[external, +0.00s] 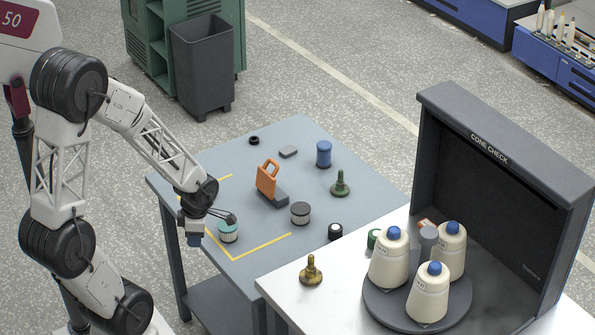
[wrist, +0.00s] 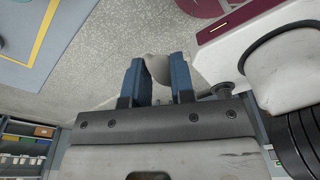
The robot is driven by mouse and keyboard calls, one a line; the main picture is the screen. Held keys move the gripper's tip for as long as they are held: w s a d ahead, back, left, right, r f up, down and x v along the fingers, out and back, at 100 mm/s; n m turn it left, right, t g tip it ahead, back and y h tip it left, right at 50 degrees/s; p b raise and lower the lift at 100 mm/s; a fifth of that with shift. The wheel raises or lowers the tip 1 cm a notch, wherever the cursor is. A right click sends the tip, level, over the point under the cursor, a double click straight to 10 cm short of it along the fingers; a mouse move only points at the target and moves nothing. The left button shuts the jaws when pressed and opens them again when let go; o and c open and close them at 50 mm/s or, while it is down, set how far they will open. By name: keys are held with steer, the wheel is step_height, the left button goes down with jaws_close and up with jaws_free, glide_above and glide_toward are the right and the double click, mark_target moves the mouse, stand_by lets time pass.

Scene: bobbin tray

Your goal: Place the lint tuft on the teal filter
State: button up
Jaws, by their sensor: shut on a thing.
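The teal filter (external: 228,232), a short ribbed cylinder with a teal top, stands upright on the grey-blue table inside a yellow marked corner, near the table's left edge. My gripper (external: 194,240) is just left of it, by that edge. In the wrist view my gripper (wrist: 158,75) has its two blue fingers shut on a pale grey lint tuft (wrist: 157,67), which shows between and slightly beyond the tips. The tuft cannot be made out in the external view. The teal filter is not seen in the wrist view.
The grey-blue table (external: 330,167) also holds a dark-topped filter (external: 300,213), an orange-handled tool (external: 267,180), a blue spool (external: 323,154) and a green knob (external: 340,185). A white table (external: 290,283) with a brass knob (external: 311,271) and cones (external: 390,262) adjoins it.

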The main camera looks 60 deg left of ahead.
stand_by(0.4)
glide_above(228, 231)
steer(key=w+a, duration=0.1)
steer(key=a, duration=0.1)
steer(key=shift+w+a+f, duration=0.2)
steer(key=shift+f, duration=0.55)
steer(key=shift+f, duration=0.15)
steer(key=shift+f, duration=1.6)
steer(key=shift+f, duration=0.1)
steer(key=o, duration=0.9)
